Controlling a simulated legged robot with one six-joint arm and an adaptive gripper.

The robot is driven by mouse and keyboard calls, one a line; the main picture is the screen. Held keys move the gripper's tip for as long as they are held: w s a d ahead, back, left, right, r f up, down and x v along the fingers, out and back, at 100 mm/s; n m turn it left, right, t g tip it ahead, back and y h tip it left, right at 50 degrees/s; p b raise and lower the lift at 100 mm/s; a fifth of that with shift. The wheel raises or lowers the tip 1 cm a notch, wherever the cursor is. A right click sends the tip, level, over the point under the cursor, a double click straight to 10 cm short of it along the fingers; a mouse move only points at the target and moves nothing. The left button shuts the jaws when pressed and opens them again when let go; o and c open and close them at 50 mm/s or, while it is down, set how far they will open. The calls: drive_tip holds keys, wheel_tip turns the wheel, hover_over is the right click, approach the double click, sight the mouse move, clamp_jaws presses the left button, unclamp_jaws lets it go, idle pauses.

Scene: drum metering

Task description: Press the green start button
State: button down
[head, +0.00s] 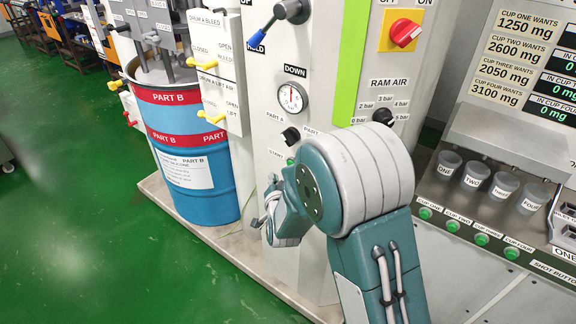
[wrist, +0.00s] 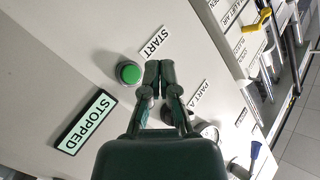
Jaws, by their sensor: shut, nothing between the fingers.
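The green start button (wrist: 129,72) is round with a dark rim and sits on the pale panel in the wrist view. The START label (wrist: 154,42) is beside it. My gripper (wrist: 161,66) is shut and empty, its fingertips just to the right of the button in that picture. I cannot tell the exact gap to the panel. A display reading STOPPED (wrist: 85,122) is to the lower left of the button. In the head view my arm stands in front of the panel, and the START label (head: 277,153) shows at its left edge.
The PART A label (wrist: 199,95) and a gauge (wrist: 209,132) are right of my gripper in the wrist view. In the head view a blue PART B drum (head: 205,185) stands left of the panel. Cups and green shot buttons (head: 481,239) are at the right.

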drive_tip(key=w+d, duration=0.2)
drive_tip(key=w, duration=0.1)
drive_tip(key=shift+d, duration=0.4)
drive_tip(key=shift+a, duration=0.1)
drive_tip(key=shift+w+d, duration=0.15)
drive_tip(key=shift+d, duration=0.05)
idle(0.9)
drive_tip(key=shift+w+d+r, duration=0.1)
drive_tip(key=shift+w+d, duration=0.05)
drive_tip(key=shift+d, duration=0.05)
drive_tip(key=shift+w+d, duration=0.25)
drive_tip(key=shift+w, duration=0.1)
idle(0.8)
idle(0.3)
drive_tip(key=shift+s+a, duration=0.5)
drive_tip(key=shift+s, duration=0.15)
